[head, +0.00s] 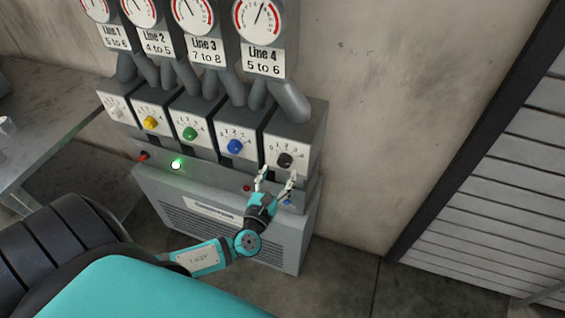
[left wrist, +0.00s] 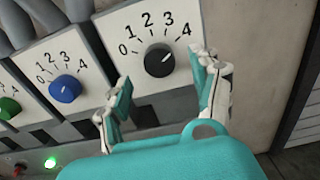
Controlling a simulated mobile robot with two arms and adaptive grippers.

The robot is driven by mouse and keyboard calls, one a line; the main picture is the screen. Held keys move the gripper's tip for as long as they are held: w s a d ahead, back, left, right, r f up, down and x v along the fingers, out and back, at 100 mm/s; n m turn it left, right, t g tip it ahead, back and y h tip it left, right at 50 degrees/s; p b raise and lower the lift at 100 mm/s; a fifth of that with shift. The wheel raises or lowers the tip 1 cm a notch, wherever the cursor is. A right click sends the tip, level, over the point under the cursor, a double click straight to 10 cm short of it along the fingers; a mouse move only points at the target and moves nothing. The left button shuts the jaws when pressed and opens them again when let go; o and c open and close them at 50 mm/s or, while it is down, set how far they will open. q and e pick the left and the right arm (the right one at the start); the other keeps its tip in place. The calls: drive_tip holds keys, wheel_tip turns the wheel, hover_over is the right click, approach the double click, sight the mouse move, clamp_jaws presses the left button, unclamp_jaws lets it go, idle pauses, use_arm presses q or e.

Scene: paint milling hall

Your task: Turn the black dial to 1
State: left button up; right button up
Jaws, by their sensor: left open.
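The black dial (head: 286,159) is on the rightmost white plate of the row, below the Line 4 gauge. In the left wrist view the black dial (left wrist: 158,62) has a scale from 0 to 4 around its top. A small light mark on it seems to face the upper right, toward 4, but it is too small to be sure. My left gripper (head: 276,178) is open and empty just below and in front of the dial. In the left wrist view its fingers stand on either side of the dial, seemingly not touching it. My right gripper is not in view.
The blue dial (head: 235,146), green dial (head: 190,133) and yellow dial (head: 150,122) sit left of it. Below are a lit green lamp (head: 176,165) and a red switch (head: 142,156). The gauge for Line 4 (head: 262,20) hangs above. Bare wall (head: 400,100) lies to the right.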

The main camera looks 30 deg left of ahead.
sight(283, 165)
use_arm(q)
drive_tip(key=x, duration=0.2)
drive_tip(key=shift+w, duration=0.35)
drive_tip(key=shift+w+a, duration=0.2)
drive_tip(key=shift+w, duration=0.35)
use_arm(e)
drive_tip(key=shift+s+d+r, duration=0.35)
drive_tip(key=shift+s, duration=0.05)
